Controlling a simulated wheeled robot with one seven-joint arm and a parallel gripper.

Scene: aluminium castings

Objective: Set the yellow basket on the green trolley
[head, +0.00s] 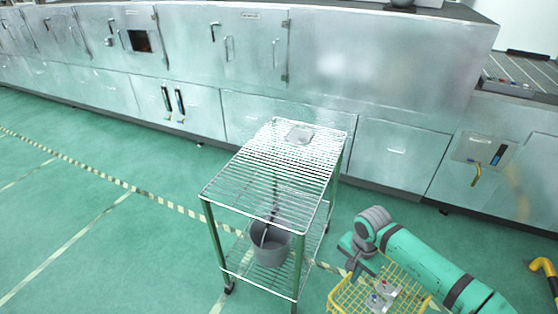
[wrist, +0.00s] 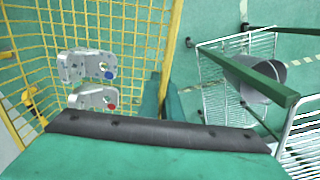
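The yellow basket (head: 346,295), a wire mesh one, is at the bottom of the head view, right of the trolley and partly cut off. It fills the left of the wrist view (wrist: 128,14). Two grey metal castings lie in it, one with a blue spot (wrist: 88,66) and one with a red spot (wrist: 92,98). My gripper (head: 352,262) is at the basket's rim, its green fingers (wrist: 162,92) on either side of the wire, shut on it. The trolley (head: 262,178) has green posts and two wire shelves. A flat grey piece (head: 300,134) lies at its top shelf's far end.
A grey bucket (head: 270,245) stands on the trolley's lower shelf. Most of the top shelf is bare. A long metal cabinet row (head: 330,110) runs behind the trolley. A yellow bent pipe (head: 545,268) is at the right edge. The green floor on the left is clear.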

